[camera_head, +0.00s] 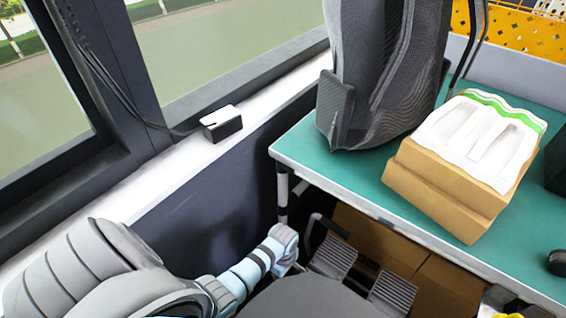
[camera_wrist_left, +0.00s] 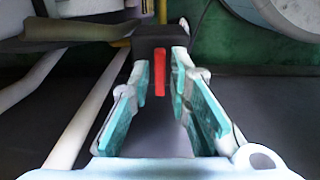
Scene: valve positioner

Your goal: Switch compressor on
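In the left wrist view a narrow red switch-like bar (camera_wrist_left: 159,73) stands out from a dark block (camera_wrist_left: 160,38). I cannot tell whether the block is part of the compressor. My left gripper (camera_wrist_left: 162,77) is open, with its teal-padded fingers on either side of the red bar in the picture. I cannot tell contact or depth. In the head view my left arm reaches down beside the bench, and its fingers are not clearly visible. My right gripper is not in view. No compressor is clearly recognisable in the head view.
A teal-topped bench (camera_head: 328,161) holds a dark backpack (camera_head: 385,70) and a cardboard box (camera_head: 440,192) with white bags. A small black-and-white box (camera_head: 222,124) sits on the window sill. A pale rounded body (camera_wrist_left: 283,12) lies at the wrist view's upper right.

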